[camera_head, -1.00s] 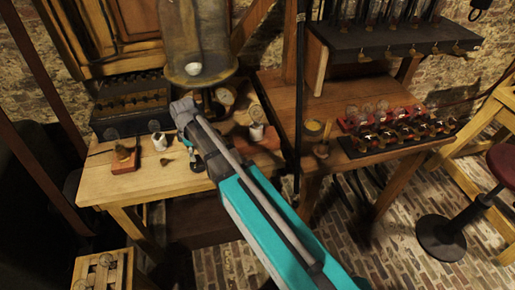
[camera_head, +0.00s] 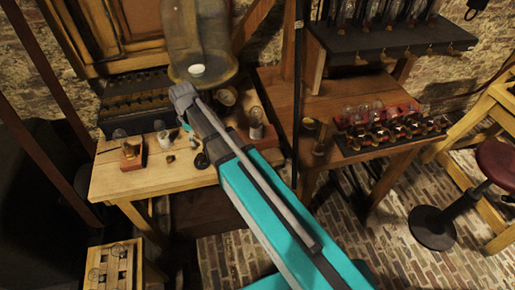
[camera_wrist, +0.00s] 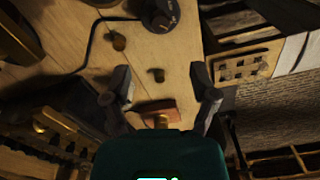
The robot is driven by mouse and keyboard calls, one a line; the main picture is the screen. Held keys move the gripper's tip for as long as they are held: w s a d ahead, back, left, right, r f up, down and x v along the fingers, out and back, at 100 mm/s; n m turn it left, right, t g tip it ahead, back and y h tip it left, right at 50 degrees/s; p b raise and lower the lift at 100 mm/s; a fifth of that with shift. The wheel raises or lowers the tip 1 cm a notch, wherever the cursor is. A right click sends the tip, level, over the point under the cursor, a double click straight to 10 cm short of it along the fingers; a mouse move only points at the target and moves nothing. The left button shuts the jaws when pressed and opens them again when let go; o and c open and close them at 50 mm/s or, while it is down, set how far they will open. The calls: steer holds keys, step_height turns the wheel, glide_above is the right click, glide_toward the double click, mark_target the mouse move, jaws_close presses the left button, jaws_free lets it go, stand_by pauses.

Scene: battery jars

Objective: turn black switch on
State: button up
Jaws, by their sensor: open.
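A black round fitting (camera_wrist: 160,14), with an orange mark and a dark cable, sits on the wooden bench at the top of the wrist view. I cannot tell whether this is the black switch, or its on or off position. A small dark knob (camera_wrist: 157,75) lies between my fingertips in the picture, and another (camera_wrist: 118,41) is up and left. My gripper (camera_wrist: 160,72) is open and empty above the bench. A reddish-brown base (camera_wrist: 152,105) shows between the fingers, partly hidden by my gripper body. In the head view my gripper (camera_head: 187,124) is mostly hidden.
A large glass bell (camera_head: 197,45) stands behind my arm. A reddish base (camera_head: 133,156) carries a bulb at the bench's left. A dark shelf rack (camera_head: 390,42) and several small jars (camera_head: 385,132) are at the right. A wooden crate (camera_head: 112,270) is low at the left.

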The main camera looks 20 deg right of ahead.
steer(key=s+d+m, duration=0.6)
steer(key=d+m, duration=0.1)
steer(key=d, duration=0.2)
steer(key=s+d+m+b, duration=0.1)
steer(key=s+d+m, duration=0.6)
steer(key=d, duration=0.3)
steer(key=shift+s+d+f+m, duration=0.15)
steer(key=shift+d+f+m, duration=0.05)
steer(key=shift+f+m, duration=0.1)
